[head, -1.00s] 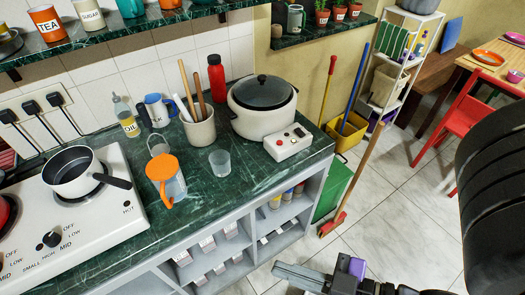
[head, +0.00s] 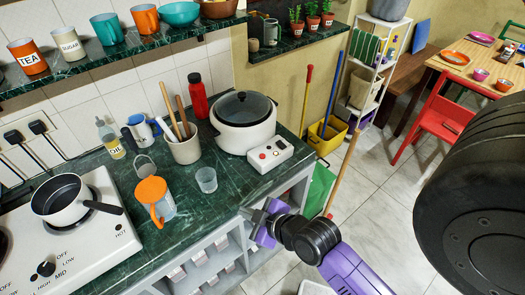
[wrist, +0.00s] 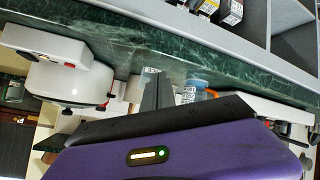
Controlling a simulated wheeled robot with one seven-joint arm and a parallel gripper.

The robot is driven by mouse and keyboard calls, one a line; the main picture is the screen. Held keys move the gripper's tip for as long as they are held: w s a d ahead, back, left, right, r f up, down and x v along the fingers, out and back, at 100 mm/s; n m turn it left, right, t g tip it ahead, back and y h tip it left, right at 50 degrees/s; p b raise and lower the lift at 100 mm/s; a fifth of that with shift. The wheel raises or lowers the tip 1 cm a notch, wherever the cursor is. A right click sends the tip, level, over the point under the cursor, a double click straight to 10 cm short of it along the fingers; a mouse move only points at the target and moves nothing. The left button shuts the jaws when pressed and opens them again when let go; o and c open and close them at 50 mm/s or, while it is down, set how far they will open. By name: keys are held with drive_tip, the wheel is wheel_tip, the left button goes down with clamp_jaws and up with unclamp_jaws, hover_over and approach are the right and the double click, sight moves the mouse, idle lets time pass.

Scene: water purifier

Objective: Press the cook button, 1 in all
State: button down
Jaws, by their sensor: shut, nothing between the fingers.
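A white rice cooker (head: 238,138) with a dark glass lid stands on the green counter. A white control box (head: 269,156) sticks out of its front right, with small red and dark buttons on top. I cannot tell which of them is the cook button. My gripper (head: 257,212) is at the counter's front edge, in front of and below the control box, apart from it. It is shut and empty. In the wrist view the cooker (wrist: 72,83) and its control box (wrist: 45,42) lie on the left, away from my fingers (wrist: 157,95).
A glass (head: 207,181), an orange-lidded jug (head: 153,194) and a utensil pot (head: 184,150) stand left of the cooker. The stove (head: 85,245) with a pan (head: 62,199) is farther left. Shelves (head: 215,250) are under the counter. A broom stick (head: 342,175) leans at right.

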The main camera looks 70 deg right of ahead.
drive_tip(key=w+d+r+n+g+p, duration=0.1)
drive_tip(key=w+d+r, duration=0.1)
drive_tip(key=d, duration=0.4)
drive_tip(key=w+d+r+p, duration=0.1)
drive_tip(key=w+d+r, duration=0.1)
drive_tip(key=d, duration=0.4)
wheel_tip(320, 180, up, 7)
drive_tip(key=n+y+p, duration=0.1)
drive_tip(key=n+p, duration=0.1)
drive_tip(key=n, duration=0.1)
hover_over(263, 156)
drive_tip(key=shift+s+a+r+g, duration=0.1)
drive_tip(key=shift+s+r+g, duration=0.1)
drive_tip(key=shift+s+g, duration=0.2)
drive_tip(key=shift+f, duration=0.1)
wheel_tip(263, 156, down, 9)
drive_tip(key=b, duration=0.7)
drive_tip(key=shift+f+b, duration=0.25)
drive_tip(key=shift+b, duration=0.15)
